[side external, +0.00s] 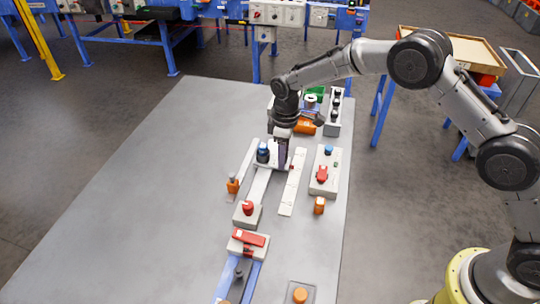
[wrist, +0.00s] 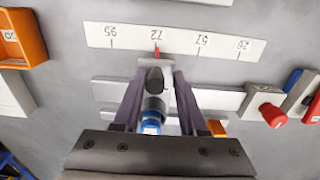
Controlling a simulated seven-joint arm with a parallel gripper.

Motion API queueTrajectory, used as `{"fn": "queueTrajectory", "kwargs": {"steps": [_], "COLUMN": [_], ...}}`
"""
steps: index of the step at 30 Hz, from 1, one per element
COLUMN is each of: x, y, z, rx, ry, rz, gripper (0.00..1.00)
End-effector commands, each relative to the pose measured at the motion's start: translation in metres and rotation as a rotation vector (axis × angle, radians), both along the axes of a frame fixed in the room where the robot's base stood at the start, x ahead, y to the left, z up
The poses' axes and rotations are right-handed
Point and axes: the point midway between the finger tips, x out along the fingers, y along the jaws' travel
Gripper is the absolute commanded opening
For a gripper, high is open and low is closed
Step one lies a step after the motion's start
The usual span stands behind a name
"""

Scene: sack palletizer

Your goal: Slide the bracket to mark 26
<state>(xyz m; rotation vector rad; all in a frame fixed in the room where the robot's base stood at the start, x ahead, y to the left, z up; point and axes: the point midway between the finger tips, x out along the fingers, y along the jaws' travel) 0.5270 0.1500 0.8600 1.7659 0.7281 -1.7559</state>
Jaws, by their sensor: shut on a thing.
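The bracket (wrist: 145,66) is a light grey slider on a pale rail (wrist: 215,101), with a black post (wrist: 154,80) and a blue knob (wrist: 152,115). In the wrist view its red pointer stands at the 72 mark on the white scale strip (wrist: 180,42). My gripper (wrist: 155,78) is shut on the bracket's black post, fingers either side. In the side view my gripper (side external: 281,160) hides part of the bracket (side external: 264,166).
A red button box (side external: 248,214) stands at the rail's near end. An orange-handled piece (side external: 233,184) lies left of the rail. A box with a red knob (side external: 324,174) and an orange block (side external: 319,206) are right of the scale. The table's left side is clear.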

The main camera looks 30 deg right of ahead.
Motion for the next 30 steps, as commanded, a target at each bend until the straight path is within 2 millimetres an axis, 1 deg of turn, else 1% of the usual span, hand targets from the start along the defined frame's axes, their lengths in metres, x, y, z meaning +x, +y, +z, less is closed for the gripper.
{"fn": "queueTrajectory", "kwargs": {"steps": [1, 30], "x": [-0.007, -0.051], "y": [0.003, 0.046], "z": [-0.01, -0.01], "rx": [-0.004, -0.006], "ry": [0.015, 0.014], "rz": [0.005, 0.006], "gripper": [0.0, 0.0]}}
